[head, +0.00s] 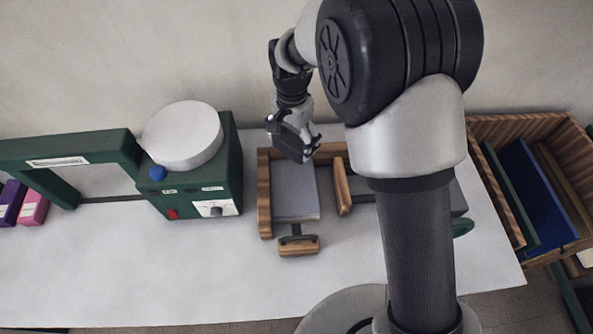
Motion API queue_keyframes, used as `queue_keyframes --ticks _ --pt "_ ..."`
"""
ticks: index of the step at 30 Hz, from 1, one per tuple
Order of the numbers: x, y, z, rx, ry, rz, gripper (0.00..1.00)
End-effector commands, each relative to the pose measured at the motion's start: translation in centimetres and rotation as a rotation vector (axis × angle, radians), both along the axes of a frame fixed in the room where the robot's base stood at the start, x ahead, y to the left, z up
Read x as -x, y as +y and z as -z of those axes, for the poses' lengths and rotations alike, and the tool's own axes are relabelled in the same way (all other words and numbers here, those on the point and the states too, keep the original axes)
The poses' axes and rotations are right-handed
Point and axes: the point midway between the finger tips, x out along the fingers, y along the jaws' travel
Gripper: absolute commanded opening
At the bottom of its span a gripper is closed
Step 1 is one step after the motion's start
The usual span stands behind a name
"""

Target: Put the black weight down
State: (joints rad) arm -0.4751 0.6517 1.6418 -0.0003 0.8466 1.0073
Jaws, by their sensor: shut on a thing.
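My gripper (300,150) points down over the back part of a wooden-sided holder with a grey bed (295,195). It is shut on a dark thing, which I take to be the black weight (290,148). The weight is hard to separate from the dark fingers at this size, and its shape and lower edge are unclear. I cannot tell whether it touches the grey bed or hangs above it.
A green machine (225,165) with a white round plate (183,135) stands left. A green arch (130,150) and purple (10,203) and pink (33,208) boxes lie farther left. A wooden crate (500,125) holding boards is right. The white table's front left is clear.

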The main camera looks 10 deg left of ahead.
Motion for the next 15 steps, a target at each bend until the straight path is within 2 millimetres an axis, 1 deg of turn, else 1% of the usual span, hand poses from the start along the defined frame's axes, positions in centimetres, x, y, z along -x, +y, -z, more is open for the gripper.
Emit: queue_keyframes --ticks 2,5,8,15 --pt "-0.1 0.1 0.0 -0.002 -0.003 0.000 0.16" --pt "0.0 0.0 1.1 0.000 0.000 0.000 0.16" --pt "0.1 0.0 3.0 0.001 0.002 -0.001 0.16" --pt "0.0 0.0 8.3 0.000 0.001 0.000 0.16"
